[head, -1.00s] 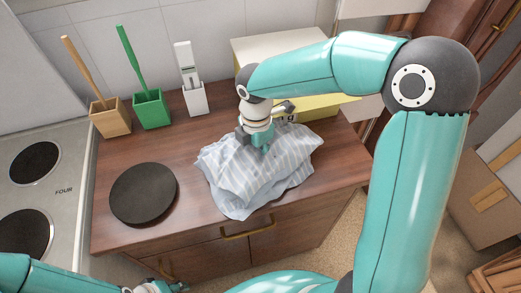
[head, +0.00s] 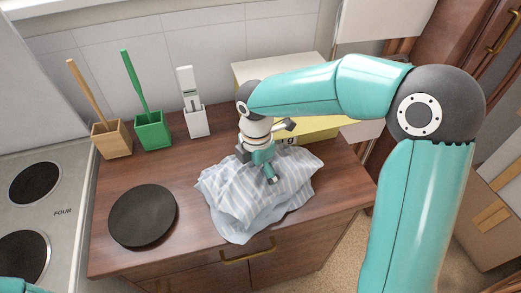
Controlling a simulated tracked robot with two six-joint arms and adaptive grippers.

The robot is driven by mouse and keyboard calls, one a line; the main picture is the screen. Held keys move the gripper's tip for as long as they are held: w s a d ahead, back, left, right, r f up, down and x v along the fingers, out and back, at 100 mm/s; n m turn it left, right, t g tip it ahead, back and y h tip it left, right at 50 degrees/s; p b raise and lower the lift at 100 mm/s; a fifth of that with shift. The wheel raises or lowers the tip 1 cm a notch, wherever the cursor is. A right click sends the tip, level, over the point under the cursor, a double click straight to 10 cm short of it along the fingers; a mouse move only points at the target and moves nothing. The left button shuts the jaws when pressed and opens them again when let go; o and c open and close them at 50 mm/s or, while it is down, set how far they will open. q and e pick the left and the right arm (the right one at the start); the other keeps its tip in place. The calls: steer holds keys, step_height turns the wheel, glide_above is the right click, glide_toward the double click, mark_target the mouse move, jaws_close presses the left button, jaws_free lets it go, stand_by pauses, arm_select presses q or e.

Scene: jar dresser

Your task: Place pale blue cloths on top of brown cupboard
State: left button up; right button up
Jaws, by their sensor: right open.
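Pale blue striped cloths (head: 240,200) lie in a crumpled heap on top of the brown cupboard (head: 188,238), right of its middle. A fold hangs near the front edge. I cannot tell how many cloths are in the heap. My right gripper (head: 272,172) is open just above the back of the heap, pointing down at it. I cannot tell whether its fingers touch the cloth. Of my left arm only a small piece shows at the bottom left corner, and its gripper is out of view.
A black round plate (head: 143,215) lies left of the cloths. A wooden holder (head: 112,139), a green holder (head: 153,131) and a white holder (head: 196,121) stand along the back. A yellow box (head: 312,127) stands behind my right gripper. A stove (head: 55,193) adjoins on the left.

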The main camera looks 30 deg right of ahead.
step_height(320, 180, up, 10)
steer(key=shift+r+p, duration=0.2)
steer(key=shift+p, duration=0.1)
stand_by(0.3)
steer(key=shift+f, duration=0.1)
